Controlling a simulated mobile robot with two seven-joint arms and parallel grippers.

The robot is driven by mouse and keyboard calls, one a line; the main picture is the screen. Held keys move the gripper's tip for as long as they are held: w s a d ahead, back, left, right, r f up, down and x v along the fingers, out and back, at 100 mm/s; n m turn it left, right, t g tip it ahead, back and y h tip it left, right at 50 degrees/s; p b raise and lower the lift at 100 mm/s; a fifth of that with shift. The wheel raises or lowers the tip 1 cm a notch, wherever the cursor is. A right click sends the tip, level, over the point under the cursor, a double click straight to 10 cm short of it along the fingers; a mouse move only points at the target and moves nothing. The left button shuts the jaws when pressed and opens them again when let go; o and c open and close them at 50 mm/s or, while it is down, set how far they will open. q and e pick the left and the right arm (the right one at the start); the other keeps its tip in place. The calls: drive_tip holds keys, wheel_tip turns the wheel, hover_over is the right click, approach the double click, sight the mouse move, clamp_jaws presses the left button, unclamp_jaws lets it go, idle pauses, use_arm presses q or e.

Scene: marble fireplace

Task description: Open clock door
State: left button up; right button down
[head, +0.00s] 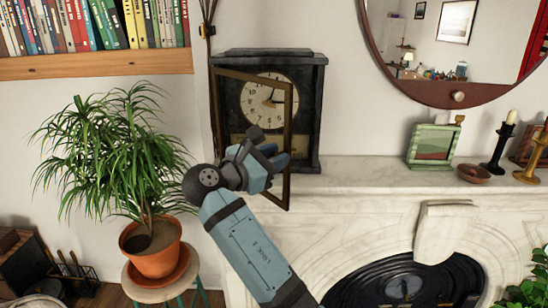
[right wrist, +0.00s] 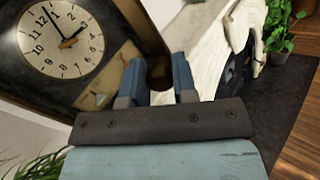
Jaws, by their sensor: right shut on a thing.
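The dark clock (head: 312,120) stands upright on the left end of the marble mantel. Its round cream dial also shows in the right wrist view (right wrist: 60,40). The clock door (head: 288,105), a thin brown frame, is swung part way out from the clock, with its free edge to the right and its left side near the clock's left edge. My right gripper (head: 279,160) is shut on the lower part of the door's free edge. In the right wrist view, its two blue fingers (right wrist: 157,80) stand either side of the brown frame. My left gripper is out of view.
A potted plant (head: 110,150) on a stool stands left of my right arm, below a bookshelf (head: 100,66). A round mirror (head: 400,93) hangs at the right. A green picture frame (head: 434,146), a small bowl (head: 474,172) and candlesticks (head: 501,145) stand along the mantel (head: 365,178).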

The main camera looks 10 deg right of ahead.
idle(0.4)
drive_tip(key=c, duration=0.9)
unclamp_jaws()
